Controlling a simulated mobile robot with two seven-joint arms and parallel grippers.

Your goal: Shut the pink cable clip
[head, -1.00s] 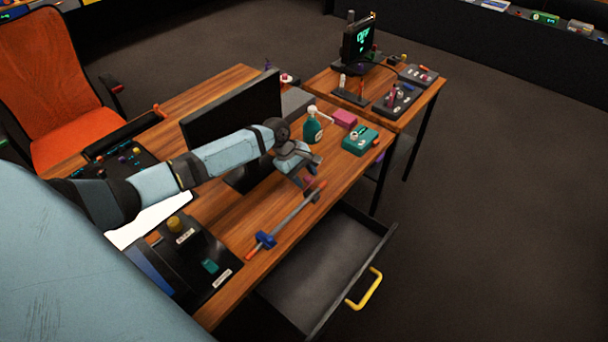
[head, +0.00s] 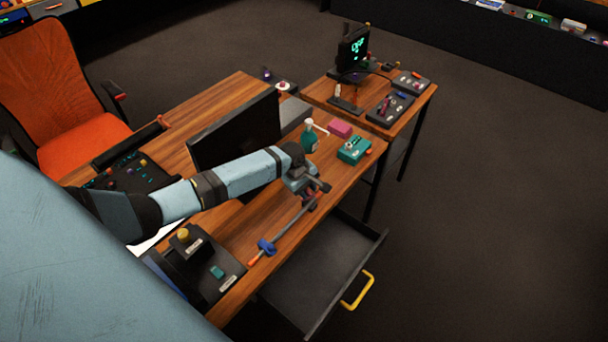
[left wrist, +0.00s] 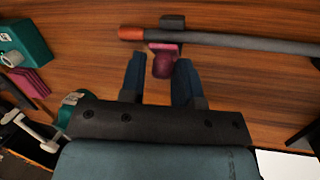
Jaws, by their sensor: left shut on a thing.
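The pink cable clip (left wrist: 165,47) shows in the left wrist view at a dark grey cable (left wrist: 235,41) with an orange end (left wrist: 131,33). A rounded dark pink part of the clip (left wrist: 162,66) lies between the two fingers of my left gripper (left wrist: 160,61), which is shut on it. In the head view my left gripper (head: 313,190) is at the far end of the cable (head: 290,222), over the desk's front edge, and largely hides the clip. I cannot tell how far the clip is closed. My right gripper is not in view.
A blue clamp (head: 266,247) sits at the cable's near end. An open drawer (head: 318,262) with a yellow handle (head: 357,291) juts out below. A green bottle (head: 310,139), pink block (head: 340,128) and teal box (head: 354,151) stand beyond the gripper. A monitor (head: 232,130) stands behind my arm.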

